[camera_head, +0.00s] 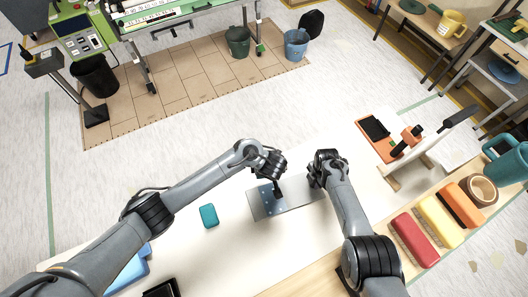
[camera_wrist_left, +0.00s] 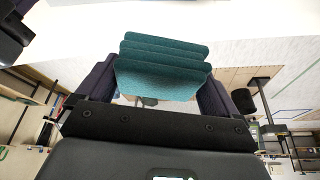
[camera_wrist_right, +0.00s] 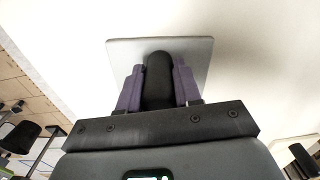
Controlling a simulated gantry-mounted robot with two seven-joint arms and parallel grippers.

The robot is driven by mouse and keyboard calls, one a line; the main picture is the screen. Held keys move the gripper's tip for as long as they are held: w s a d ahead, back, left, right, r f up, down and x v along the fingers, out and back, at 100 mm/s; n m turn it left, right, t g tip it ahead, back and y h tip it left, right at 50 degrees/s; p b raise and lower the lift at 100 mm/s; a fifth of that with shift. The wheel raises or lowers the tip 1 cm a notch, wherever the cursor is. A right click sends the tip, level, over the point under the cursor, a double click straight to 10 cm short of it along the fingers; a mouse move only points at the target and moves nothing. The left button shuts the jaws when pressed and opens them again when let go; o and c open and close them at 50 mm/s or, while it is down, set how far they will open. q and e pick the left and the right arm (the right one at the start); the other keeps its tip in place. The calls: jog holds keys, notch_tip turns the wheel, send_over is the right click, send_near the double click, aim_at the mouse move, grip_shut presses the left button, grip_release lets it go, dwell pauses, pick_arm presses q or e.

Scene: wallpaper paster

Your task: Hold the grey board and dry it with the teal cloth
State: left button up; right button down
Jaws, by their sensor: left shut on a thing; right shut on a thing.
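The grey board (camera_head: 294,201) is above the pale table in the head view, its face marked with small bluish spots (camera_head: 267,203). My right gripper (camera_head: 318,176) is at its right end. In the right wrist view its fingers are shut on the board's black handle (camera_wrist_right: 158,80), with the plain grey board (camera_wrist_right: 196,58) beyond. My left gripper (camera_head: 277,180) is over the board's left part. In the left wrist view its fingers are shut on the folded teal cloth (camera_wrist_left: 163,70). The cloth is hidden in the head view, so its contact with the board cannot be told.
A teal block (camera_head: 209,216) lies on the table left of the board. Blue items (camera_head: 132,270) lie at the front left. Red (camera_head: 413,239), yellow and orange pieces line the right side, near a white stand (camera_head: 408,168).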

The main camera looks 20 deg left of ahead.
pick_arm(q)
jog(key=shift+s+d+f+n, duration=0.2)
jog(key=shift+s+f+n, duration=0.1)
jog(key=shift+s+f, duration=0.35)
pick_arm(e)
jog(key=shift+f, duration=0.1)
pick_arm(q)
jog(key=shift+f, duration=0.1)
jog(key=shift+f, duration=0.1)
jog(key=shift+w+f, duration=0.1)
jog(key=shift+f, duration=3.05)
